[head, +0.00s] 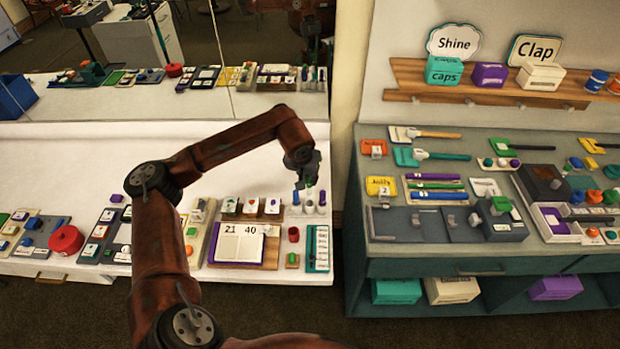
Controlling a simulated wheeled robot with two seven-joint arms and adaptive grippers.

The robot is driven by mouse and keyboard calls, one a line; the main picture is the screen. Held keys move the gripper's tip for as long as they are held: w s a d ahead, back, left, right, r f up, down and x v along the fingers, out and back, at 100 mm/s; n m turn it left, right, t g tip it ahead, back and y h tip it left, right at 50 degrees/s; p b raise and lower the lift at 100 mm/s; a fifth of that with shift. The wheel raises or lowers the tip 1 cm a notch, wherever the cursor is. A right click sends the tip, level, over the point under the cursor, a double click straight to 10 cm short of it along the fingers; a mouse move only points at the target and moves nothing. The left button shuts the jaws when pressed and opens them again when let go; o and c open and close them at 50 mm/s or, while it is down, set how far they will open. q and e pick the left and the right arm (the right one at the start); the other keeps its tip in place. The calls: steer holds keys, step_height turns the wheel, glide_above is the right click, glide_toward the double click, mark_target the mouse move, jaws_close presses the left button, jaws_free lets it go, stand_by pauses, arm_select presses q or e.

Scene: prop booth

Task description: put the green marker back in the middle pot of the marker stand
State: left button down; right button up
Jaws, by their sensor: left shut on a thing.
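The marker stand (309,209) is on the white counter, near its right end, with small pale pots in a row. Blue or purple markers stand in its left pot (296,198) and its right pot (322,198). My left gripper (308,184) is directly above the stand in the picture, pointing down, shut on the green marker. The marker is mostly hidden by the fingers and very small here. I cannot tell whether its lower end is inside the middle pot or just above it. My right gripper is not in view.
A calendar board reading 21 40 (240,246), a red cup (293,234) and a teal-framed tray (317,249) are close in front of the stand. White picture blocks (250,206) stand to its left. A mirror is behind the counter. A crowded teal bench (440,267) is at right.

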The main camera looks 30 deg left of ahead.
mark_target(308, 190)
arm_select(q)
step_height(308, 190, down, 4)
steer(key=shift+r+b, duration=0.25)
steer(key=shift+b, duration=0.45)
steer(key=shift+f+b, duration=0.95)
steer(key=shift+f, duration=0.95)
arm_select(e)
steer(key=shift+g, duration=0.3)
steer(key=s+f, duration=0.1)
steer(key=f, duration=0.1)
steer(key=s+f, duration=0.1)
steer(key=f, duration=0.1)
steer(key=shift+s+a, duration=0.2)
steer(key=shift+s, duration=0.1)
arm_select(q)
steer(key=c, duration=1.8)
jaws_free()
steer(key=shift+r, duration=0.2)
steer(key=v, duration=1.1)
steer(key=shift+s+d+r, duration=0.1)
steer(key=shift+s+r, duration=0.15)
steer(key=shift+r, duration=0.05)
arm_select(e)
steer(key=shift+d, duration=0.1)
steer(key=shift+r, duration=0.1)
